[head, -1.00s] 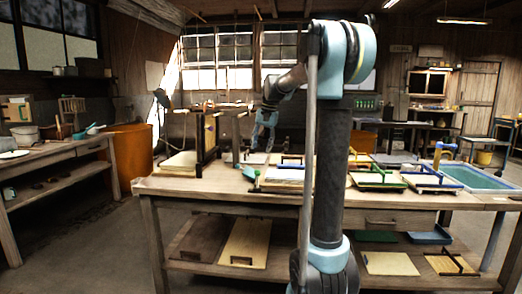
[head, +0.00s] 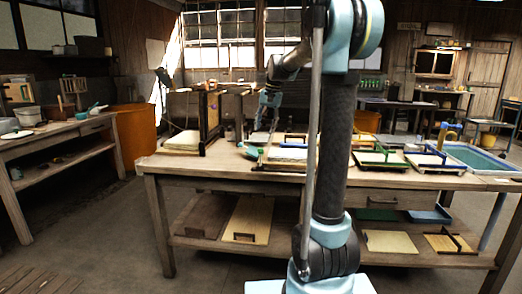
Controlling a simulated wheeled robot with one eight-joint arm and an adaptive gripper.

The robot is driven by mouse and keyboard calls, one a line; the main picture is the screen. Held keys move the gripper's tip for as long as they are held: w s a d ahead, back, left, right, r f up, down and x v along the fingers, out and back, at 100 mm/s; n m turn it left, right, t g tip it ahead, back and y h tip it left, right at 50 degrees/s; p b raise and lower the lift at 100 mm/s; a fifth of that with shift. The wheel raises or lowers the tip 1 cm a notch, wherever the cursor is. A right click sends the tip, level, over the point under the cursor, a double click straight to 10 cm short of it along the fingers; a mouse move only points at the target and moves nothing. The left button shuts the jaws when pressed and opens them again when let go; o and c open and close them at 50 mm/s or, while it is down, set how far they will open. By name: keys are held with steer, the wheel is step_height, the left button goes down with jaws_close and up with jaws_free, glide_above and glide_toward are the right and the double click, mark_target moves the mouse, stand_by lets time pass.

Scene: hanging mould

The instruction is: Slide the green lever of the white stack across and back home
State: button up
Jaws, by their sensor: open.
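The white stack (head: 288,154) lies on the workbench (head: 215,166) near its middle, partly hidden behind my arm's column. A small green piece (head: 252,152) shows at the stack's left end; it looks like the green lever, but it is too small to make out fully. My gripper (head: 262,128) is open and hangs pointing down, above and slightly behind the stack's left end in the picture. It appears apart from the lever, though the exact gap cannot be judged. Nothing shows between its fingers.
An upright dark frame (head: 209,118) stands left of the gripper beside a pale stack (head: 183,142). Right of my column lie a green-framed mould (head: 378,160), a blue-framed one (head: 434,163) and a blue tray (head: 480,158). The bench's front left is bare.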

steer(key=f, duration=0.3)
steer(key=a+f, duration=0.1)
steer(key=f, duration=0.3)
steer(key=a+f, duration=0.1)
steer(key=f, duration=0.2)
steer(key=shift+w+f, duration=0.3)
steer(key=shift+w, duration=0.1)
steer(key=shift+c, duration=0.3)
jaws_close()
